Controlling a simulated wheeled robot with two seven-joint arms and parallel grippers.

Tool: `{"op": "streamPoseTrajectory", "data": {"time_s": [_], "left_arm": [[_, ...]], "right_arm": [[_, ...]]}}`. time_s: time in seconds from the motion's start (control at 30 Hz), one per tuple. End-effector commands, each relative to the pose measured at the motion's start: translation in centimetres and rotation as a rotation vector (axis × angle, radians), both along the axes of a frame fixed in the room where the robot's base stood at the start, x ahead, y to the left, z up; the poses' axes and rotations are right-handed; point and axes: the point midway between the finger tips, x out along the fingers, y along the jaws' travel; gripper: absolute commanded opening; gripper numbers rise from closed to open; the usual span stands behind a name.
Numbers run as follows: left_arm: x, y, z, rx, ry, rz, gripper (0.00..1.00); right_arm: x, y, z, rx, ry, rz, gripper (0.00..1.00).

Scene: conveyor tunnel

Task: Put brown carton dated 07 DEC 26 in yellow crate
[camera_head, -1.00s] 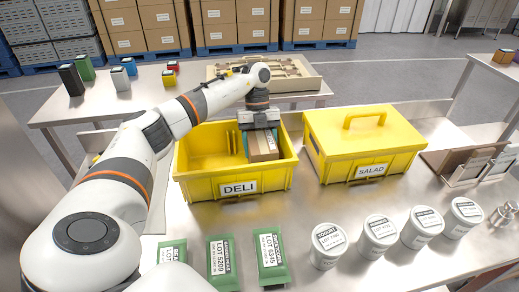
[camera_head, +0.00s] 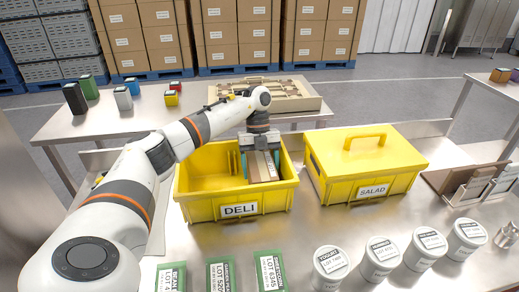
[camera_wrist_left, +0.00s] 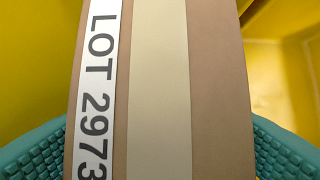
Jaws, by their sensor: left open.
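The brown carton (camera_head: 262,166) is inside the open yellow crate labelled DELI (camera_head: 196,207), in its right half. The left wrist view shows the carton (camera_wrist_left: 220,90) close up, with a pale tape strip and a white label reading LOT 2973. No date is readable on it. My left gripper (camera_head: 262,155) reaches down into the crate with its teal fingers open, one on each side of the carton. Whether the fingers still touch the carton cannot be told. The carton's lower part is hidden by the crate's front wall. My right gripper is not in view.
A lidded yellow crate labelled SALAD (camera_head: 368,160) stands close to the right. Green packs (camera_head: 270,271) and several white tubs (camera_head: 381,258) line the front. Brown panels in a rack (camera_head: 468,178) stand at right. A back table (camera_head: 140,120) holds small boxes and a tray.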

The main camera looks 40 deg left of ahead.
Motion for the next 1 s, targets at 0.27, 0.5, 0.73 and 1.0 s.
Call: {"op": "streamPoseTrajectory", "data": {"time_s": [0.27, 0.5, 0.73, 1.0], "left_arm": [[1.6, 1.8, 5.7, -0.001, -0.006, 0.001, 0.73], [2.4, 2.8, 9.2, -0.001, -0.002, 0.000, 0.73], [2.6, 3.2, 9.9, 0.001, -0.001, -0.001, 0.73], [2.6, 3.2, 9.8, 0.001, -0.001, -0.001, 0.73]], "right_arm": [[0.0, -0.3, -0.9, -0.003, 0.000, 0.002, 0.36], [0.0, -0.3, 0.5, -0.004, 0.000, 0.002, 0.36], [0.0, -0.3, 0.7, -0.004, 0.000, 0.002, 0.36], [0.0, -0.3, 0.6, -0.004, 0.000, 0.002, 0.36]]}}
